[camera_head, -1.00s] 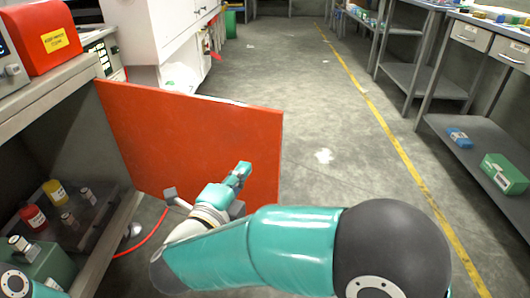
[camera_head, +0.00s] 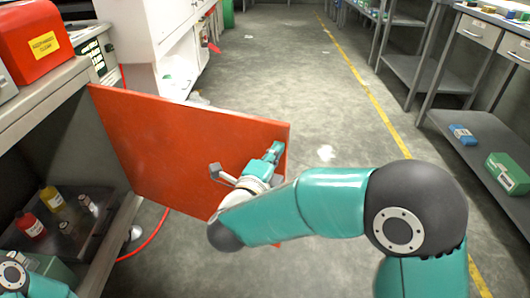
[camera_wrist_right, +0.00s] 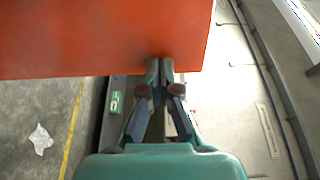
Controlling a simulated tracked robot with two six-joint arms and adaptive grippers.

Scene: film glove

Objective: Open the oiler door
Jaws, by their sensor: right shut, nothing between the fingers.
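The oiler door (camera_head: 190,145) is a flat orange-red panel that stands open, swung out from the workbench cabinet at the left. The cabinet's inside shows behind its hinge side. My right gripper (camera_head: 276,149) is shut and empty, close to the door's near face by its free edge. In the right wrist view the closed fingertips (camera_wrist_right: 160,68) overlap the edge of the door (camera_wrist_right: 90,38); I cannot tell whether they touch it. My left gripper is not in view; only a piece of my left arm shows at the bottom left.
Inside the cabinet stand a red bottle (camera_head: 31,226), a yellow bottle (camera_head: 51,198) and small jars. A red hose (camera_head: 150,238) lies on the floor below the door. Shelving (camera_head: 470,150) lines the right side.

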